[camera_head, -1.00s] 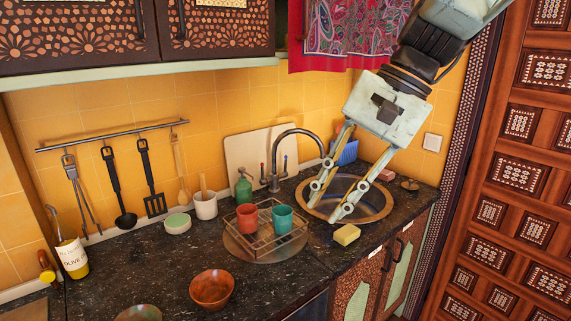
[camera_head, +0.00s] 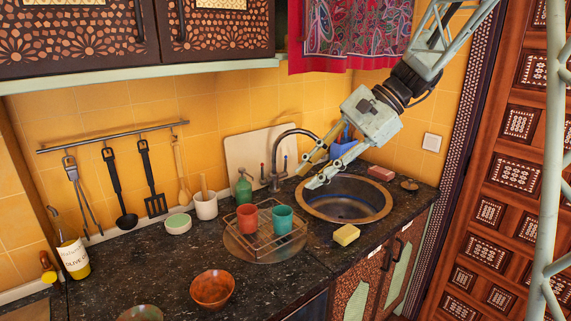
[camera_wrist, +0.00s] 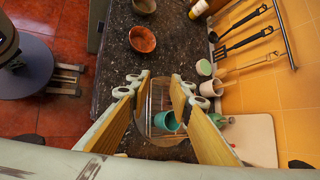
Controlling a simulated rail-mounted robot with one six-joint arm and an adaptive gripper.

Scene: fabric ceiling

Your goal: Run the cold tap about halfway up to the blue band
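The dark arched tap (camera_head: 274,160) stands behind the round sink (camera_head: 347,211). A slim handle with red on it (camera_head: 263,170) stands left of its column, and one with blue on it (camera_head: 285,161) stands right. Band details are too small to read. My gripper (camera_head: 309,175) is open and empty, above the sink's left rim and just right of the blue-marked handle in the picture; I cannot tell its depth gap. Part of the spout is close to or behind my fingers. In the wrist view my spread fingers (camera_wrist: 159,84) point towards the dish rack (camera_wrist: 157,110); the handles are not clear there.
The dish rack (camera_head: 263,250) holds a red cup (camera_head: 247,219) and a teal cup (camera_head: 282,219). A green soap bottle (camera_head: 244,188) stands left of the tap, before a cream board (camera_head: 248,147). A yellow sponge (camera_head: 346,235) lies in front of the sink.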

